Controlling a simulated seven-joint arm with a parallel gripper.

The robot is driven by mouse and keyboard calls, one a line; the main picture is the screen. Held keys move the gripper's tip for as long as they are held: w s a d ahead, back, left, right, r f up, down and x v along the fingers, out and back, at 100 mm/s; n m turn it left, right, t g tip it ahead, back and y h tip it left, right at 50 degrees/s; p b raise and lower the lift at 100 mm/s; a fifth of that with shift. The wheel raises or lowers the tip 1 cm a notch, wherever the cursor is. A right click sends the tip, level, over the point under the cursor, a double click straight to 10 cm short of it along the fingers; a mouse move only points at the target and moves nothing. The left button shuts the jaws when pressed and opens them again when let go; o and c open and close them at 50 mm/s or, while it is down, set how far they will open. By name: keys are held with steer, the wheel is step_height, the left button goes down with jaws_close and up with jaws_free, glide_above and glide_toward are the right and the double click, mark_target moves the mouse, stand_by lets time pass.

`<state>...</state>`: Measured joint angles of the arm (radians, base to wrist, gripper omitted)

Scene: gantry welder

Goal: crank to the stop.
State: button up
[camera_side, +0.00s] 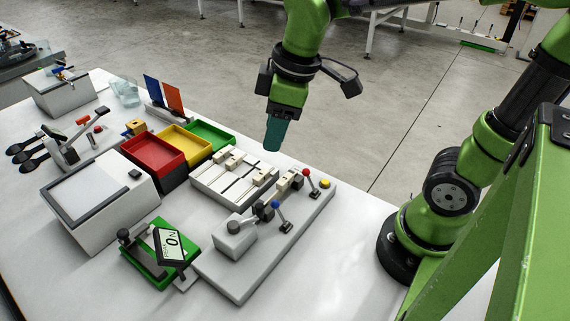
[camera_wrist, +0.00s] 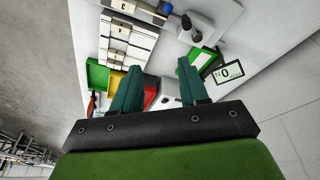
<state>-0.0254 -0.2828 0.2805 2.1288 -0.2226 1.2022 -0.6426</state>
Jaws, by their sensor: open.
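A green-based device (camera_side: 154,262) stands near the front of the table, with a tilted display (camera_side: 172,246) reading 0 N. A dark round knob (camera_side: 124,234) at its left end may be the crank; its handle is too small to make out. In the wrist view, the green device (camera_wrist: 207,61) and its display (camera_wrist: 229,72) are at the right, beyond the right finger. My gripper (camera_side: 272,146) hangs above the far edge of the table, well apart from the device. In the wrist view its two teal fingers (camera_wrist: 159,66) are spread with nothing held.
A grey base with levers (camera_side: 236,285) stands right of the device. A slider panel (camera_side: 205,184) and red, yellow and green bins (camera_side: 150,150) lie behind. A white box (camera_side: 100,205) stands to the left. Bare tabletop shows at the front.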

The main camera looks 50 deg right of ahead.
mark_target(259, 205)
steer(key=a+r+n+g+h, duration=0.1)
steer(key=a+r+n+g, duration=0.3)
steer(key=n, duration=1.1)
steer(key=shift+t, duration=0.6)
steer(key=f, duration=0.6)
steer(key=a+f, duration=0.1)
steer(key=f, duration=1.1)
steer(key=shift+w+a+f, duration=0.1)
steer(key=shift+a+f, duration=0.05)
steer(key=shift+f, duration=0.05)
jaws_close()
